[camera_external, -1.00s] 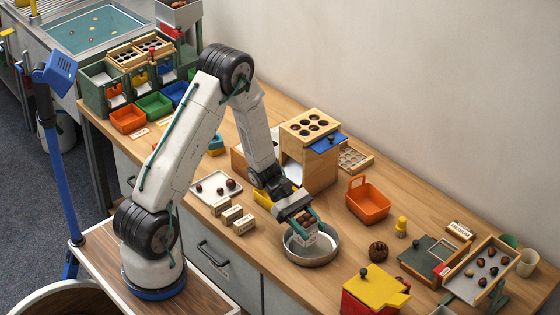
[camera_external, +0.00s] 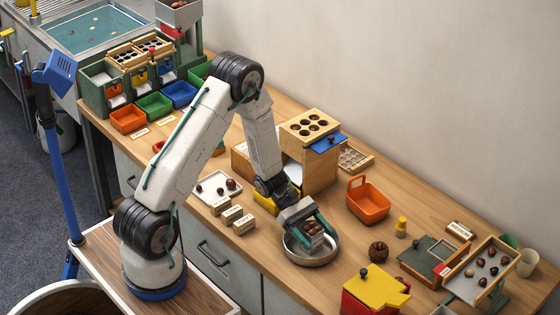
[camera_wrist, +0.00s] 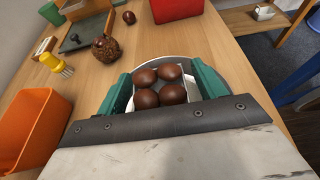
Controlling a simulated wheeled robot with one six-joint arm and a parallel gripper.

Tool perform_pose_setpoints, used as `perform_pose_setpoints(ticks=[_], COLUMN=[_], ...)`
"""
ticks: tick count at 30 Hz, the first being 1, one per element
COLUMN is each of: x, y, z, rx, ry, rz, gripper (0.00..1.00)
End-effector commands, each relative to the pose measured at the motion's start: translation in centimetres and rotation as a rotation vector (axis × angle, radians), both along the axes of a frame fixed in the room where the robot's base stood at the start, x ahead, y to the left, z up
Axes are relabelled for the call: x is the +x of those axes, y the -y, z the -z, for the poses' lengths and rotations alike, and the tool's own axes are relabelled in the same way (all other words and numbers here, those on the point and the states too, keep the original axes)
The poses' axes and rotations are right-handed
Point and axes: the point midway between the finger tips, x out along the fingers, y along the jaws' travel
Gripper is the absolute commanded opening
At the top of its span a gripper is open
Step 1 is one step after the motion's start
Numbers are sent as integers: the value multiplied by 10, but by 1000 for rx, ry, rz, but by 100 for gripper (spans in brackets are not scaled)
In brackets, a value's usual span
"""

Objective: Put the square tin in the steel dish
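The square tin (camera_wrist: 183,105) is small and white and holds several brown chestnuts. It sits between the green fingers of my gripper (camera_wrist: 165,84), one finger on each side and seemingly touching. In the external view the tin (camera_external: 314,242) is within the outline of the round steel dish (camera_external: 322,262), with my gripper (camera_external: 313,228) reaching down over it. I cannot tell whether the tin's base touches the dish floor. In the wrist view the dish's rim (camera_wrist: 228,68) curves behind the tin, and much of the dish is hidden by my gripper.
An orange basket (camera_external: 368,206) stands right of the dish. A brown spiky ball (camera_external: 378,251), a yellow brush (camera_external: 401,227) and a red box with a yellow lid (camera_external: 372,291) are farther right. Small labelled blocks (camera_external: 232,215) and a white chestnut tray (camera_external: 208,193) lie to the left.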

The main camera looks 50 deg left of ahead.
Motion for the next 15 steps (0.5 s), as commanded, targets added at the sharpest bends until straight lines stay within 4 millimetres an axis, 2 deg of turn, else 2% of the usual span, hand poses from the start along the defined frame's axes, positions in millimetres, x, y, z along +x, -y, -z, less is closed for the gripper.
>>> perform_pose_setpoints(ticks=[9, 15], x=[0, 1], y=[-1, -31], z=[-4, -16], rx=[0, 0], ry=[0, 2], rz=[0, -5], gripper=[69, 69])
